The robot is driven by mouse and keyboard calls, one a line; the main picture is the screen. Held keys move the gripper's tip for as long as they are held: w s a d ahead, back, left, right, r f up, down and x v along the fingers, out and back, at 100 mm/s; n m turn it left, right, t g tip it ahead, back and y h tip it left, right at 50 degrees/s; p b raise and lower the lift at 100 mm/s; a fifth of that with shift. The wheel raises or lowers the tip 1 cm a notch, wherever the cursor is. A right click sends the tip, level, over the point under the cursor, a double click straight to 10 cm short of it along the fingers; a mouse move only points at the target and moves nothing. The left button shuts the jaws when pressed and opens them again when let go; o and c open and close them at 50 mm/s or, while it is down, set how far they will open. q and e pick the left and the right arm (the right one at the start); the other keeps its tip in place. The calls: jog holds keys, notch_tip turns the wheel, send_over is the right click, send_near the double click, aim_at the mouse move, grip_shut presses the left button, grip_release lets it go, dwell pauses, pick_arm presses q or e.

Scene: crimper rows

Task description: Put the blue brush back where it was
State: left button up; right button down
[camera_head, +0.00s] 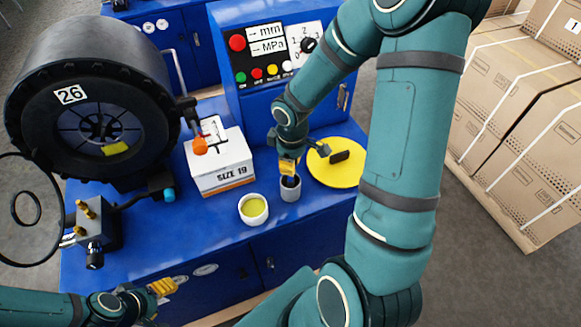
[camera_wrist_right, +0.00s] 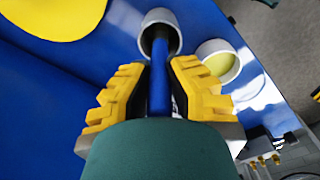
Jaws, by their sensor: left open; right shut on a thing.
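The blue brush (camera_wrist_right: 159,88) is held between the yellow fingers of my right gripper (camera_wrist_right: 159,95). Its dark far end reaches the mouth of a small grey cup (camera_wrist_right: 158,22) in the right wrist view. How deep it sits in the cup I cannot tell. In the head view my right gripper (camera_head: 289,166) is just above the grey cup (camera_head: 290,191), and the brush is mostly hidden there. My left gripper (camera_head: 163,287) is open and empty at the lower left, in front of the bench.
A white bowl with yellow-green contents (camera_head: 253,209) stands left of the cup. A yellow disc (camera_head: 347,177) with a dark object lies to the right. A white SIZE 19 box (camera_head: 222,165), a big black ring machine (camera_head: 90,100) and a control panel (camera_head: 275,55) surround the bench area.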

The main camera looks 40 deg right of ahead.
jog(key=shift+f, duration=0.8)
jog(key=shift+w+f, duration=0.1)
jog(key=shift+f+b, duration=0.15)
jog(key=shift+b, duration=0.15)
jog(key=c, duration=1.1)
grip_release()
